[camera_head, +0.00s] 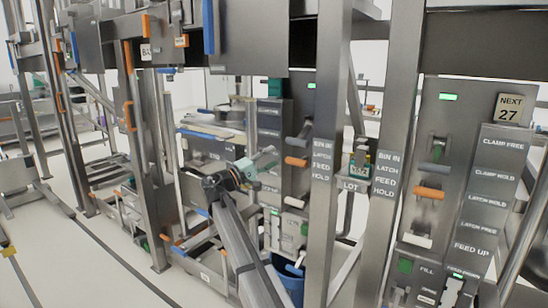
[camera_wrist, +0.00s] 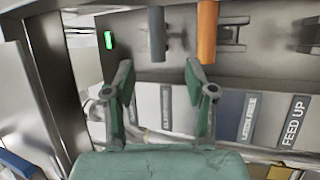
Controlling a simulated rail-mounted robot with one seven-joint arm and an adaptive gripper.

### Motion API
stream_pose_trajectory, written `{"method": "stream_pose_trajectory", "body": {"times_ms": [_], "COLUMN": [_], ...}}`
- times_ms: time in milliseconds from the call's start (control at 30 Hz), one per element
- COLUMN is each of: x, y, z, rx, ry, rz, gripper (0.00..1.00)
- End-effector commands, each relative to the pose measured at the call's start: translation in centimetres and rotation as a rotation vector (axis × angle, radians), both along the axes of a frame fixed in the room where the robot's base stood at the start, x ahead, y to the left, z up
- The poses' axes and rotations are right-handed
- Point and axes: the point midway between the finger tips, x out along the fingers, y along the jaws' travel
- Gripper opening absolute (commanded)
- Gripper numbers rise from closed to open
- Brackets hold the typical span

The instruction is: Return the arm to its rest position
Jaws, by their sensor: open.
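My green gripper (camera_head: 264,161) is raised at the middle of the head view, at the end of my arm (camera_head: 243,245), which reaches up from the bottom edge. In the wrist view my gripper (camera_wrist: 160,78) has its two fingers spread apart with nothing between them. A grey lever handle (camera_wrist: 157,34) and an orange lever handle (camera_wrist: 207,32) on a metal panel are beyond the fingertips. The orange handle also shows in the head view (camera_head: 296,162), just right of my gripper. I cannot tell the exact gap to the handles.
A lit green lamp (camera_wrist: 108,40) is on the panel. A metal post (camera_head: 325,150) stands right of my arm. A blue bin (camera_head: 290,275) is low behind the arm. Another lever panel (camera_head: 430,165) is at the right. Open floor (camera_head: 80,265) is at the lower left.

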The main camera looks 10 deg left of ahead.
Motion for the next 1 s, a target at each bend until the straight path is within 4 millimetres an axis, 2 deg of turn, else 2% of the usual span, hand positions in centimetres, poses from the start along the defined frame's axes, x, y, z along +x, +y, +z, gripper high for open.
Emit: {"method": "stream_pose_trajectory", "body": {"times_ms": [533,667,767,867,1000], "x": [0.1,0.4,-0.2,-1.2,-2.7], "y": [0.0,-0.1,-0.8,-1.6,-4.0], "z": [0.0,-1.2,-3.9,-9.8,-19.1], "rx": [0.000,0.046,0.138,0.245,0.373], "ry": [0.000,0.030,0.092,0.192,0.335], "rz": [0.002,0.024,0.056,0.094,0.106], "gripper": [0.55,0.55,0.55,0.55,0.55]}}
